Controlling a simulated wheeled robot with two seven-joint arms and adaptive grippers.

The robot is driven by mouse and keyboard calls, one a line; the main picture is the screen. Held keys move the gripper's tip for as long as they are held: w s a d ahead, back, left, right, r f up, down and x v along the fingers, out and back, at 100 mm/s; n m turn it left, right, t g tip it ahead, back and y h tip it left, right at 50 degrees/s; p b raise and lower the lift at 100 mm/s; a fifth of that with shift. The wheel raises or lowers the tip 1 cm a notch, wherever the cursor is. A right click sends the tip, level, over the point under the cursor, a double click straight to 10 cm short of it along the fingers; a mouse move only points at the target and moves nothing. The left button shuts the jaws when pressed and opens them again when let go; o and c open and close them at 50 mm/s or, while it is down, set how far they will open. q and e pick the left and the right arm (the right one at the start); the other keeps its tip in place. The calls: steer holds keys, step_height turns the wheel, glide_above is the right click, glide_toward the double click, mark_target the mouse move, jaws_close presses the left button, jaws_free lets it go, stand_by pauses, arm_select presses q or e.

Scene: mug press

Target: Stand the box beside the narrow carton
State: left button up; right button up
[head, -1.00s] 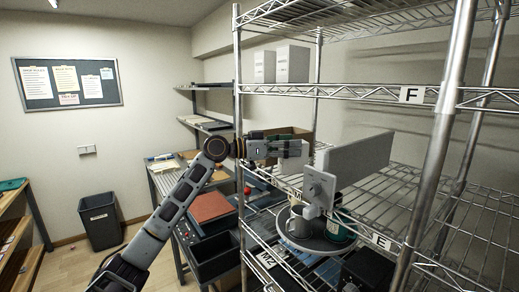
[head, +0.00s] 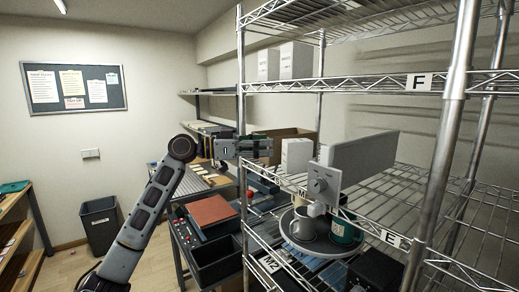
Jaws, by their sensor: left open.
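A small white box (head: 297,155) stands upright on the middle wire shelf, left of the grey panel with a knob. My left gripper (head: 268,147) is open and empty, just left of the box, pointing right towards it with a small gap in the picture. On the upper shelf stand a narrow pale carton (head: 268,65) and a wider pale carton (head: 296,60) side by side. The white box stands on a lower level than these two. My right gripper is not in view.
The grey panel (head: 362,155) stands right of the box. Below its knob a round tray (head: 312,247) holds a grey mug (head: 304,224) and a green mug (head: 343,228). A brown cardboard box (head: 290,133) is behind. The upper shelf's right part is bare.

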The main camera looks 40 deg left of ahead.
arm_select(q)
steer(key=shift+s+a, duration=0.2)
stand_by(0.9)
